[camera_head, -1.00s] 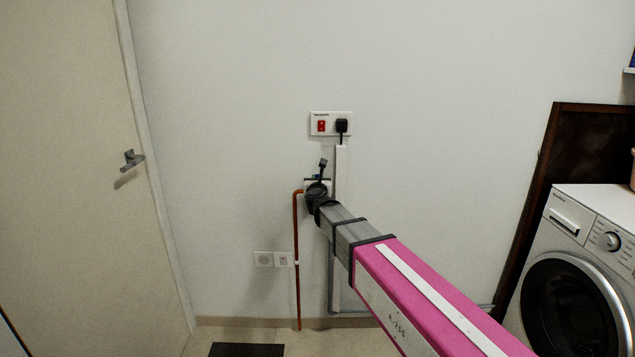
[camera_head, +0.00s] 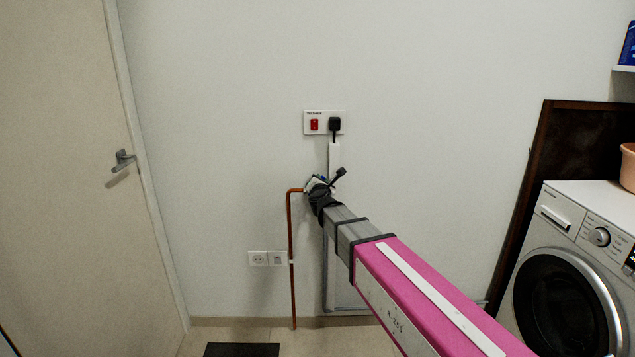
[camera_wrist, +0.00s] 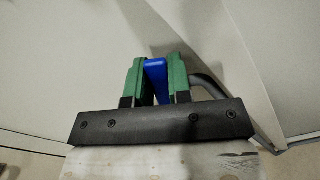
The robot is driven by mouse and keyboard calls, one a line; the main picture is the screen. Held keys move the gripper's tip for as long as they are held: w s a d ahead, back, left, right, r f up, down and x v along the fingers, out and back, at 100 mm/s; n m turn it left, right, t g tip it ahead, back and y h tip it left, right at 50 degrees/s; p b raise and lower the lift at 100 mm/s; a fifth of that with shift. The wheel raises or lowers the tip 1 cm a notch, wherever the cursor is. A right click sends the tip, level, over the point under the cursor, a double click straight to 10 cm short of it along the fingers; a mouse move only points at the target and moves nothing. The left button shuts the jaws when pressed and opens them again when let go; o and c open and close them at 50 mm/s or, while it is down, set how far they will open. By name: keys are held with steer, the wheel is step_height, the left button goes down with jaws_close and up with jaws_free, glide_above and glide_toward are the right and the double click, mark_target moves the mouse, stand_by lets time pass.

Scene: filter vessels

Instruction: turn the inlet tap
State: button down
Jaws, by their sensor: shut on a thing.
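The inlet tap's blue handle (camera_wrist: 155,72) stands between the two green fingers of my gripper (camera_wrist: 155,80) in the wrist view. The fingers are shut on it, one on each side. In the head view my arm reaches to the wall at the top of a copper pipe (camera_head: 292,250), and its dark wrist end covers most of the tap and the fingers. The tap's body cannot be made out.
A grey hose (camera_wrist: 208,84) curves beside the right finger. A white switch panel (camera_head: 324,122) with a red switch and black plug is on the wall above. Sockets (camera_head: 267,258) are at lower left, a washing machine (camera_head: 580,270) at right, a door (camera_head: 60,180) at left.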

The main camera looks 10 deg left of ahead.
steer(key=shift+d+f+m, duration=0.15)
steer(key=shift+d+m, duration=0.05)
steer(key=shift+m, duration=0.2)
steer(key=c, duration=1)
jaws_free()
steer(key=shift+c, duration=0.2)
